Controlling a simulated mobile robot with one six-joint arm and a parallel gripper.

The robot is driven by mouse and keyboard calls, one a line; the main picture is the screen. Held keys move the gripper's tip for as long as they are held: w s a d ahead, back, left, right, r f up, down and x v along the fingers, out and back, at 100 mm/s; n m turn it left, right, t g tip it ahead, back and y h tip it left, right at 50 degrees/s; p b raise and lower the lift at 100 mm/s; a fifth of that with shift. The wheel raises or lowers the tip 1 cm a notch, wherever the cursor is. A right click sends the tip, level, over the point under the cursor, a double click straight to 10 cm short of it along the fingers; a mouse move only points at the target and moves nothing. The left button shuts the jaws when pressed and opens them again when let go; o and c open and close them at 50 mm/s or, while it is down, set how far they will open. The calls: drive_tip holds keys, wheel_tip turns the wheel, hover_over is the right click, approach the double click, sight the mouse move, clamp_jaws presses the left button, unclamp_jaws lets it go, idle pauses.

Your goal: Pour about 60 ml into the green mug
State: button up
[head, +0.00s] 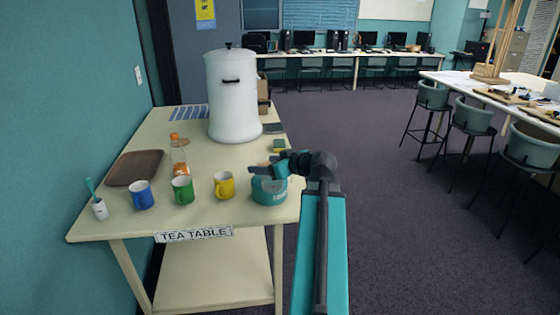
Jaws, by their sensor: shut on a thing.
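The green mug (182,191) stands upright on the tea table, between a blue mug (141,196) on its left and a yellow mug (224,186) on its right. A teal pot (269,191) with pale lettering is at the table's right edge, right of the yellow mug. My gripper (268,171) is at the top of the teal pot and shut on it. The jaws and arm hide the pot's top, and the exact grip is too small to see. The pot looks upright, at or just above the tabletop. The inside of the green mug is not clear.
On the tea table (95,222) a bottle with orange contents (180,157) stands behind the green mug. A tall white urn (232,100) stands further back. A brown tray (135,167) and a small white pot (99,209) are at left. Stools stand at right, beyond open floor.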

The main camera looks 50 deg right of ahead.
drive_tip(key=w+a+f+n+g+y, duration=0.2)
drive_tip(key=w+a+f+n+y, duration=0.1)
drive_tip(key=a, duration=1.2)
drive_tip(key=w+a+f+n+g+y, duration=0.1)
drive_tip(key=w+a+f+n+y, duration=0.3)
drive_tip(key=a, duration=1.2)
drive_tip(key=w+a+f+n+g+y, duration=0.2)
drive_tip(key=w+a+f+n+y, duration=0.1)
drive_tip(key=a, duration=1.2)
wheel_tip(320, 180, down, 4)
drive_tip(key=shift+w+a+r+n+g+y+b, duration=0.2)
drive_tip(key=shift+n+g+y+b, duration=0.1)
drive_tip(key=shift+n+y, duration=0.6)
drive_tip(key=shift+a, duration=0.1)
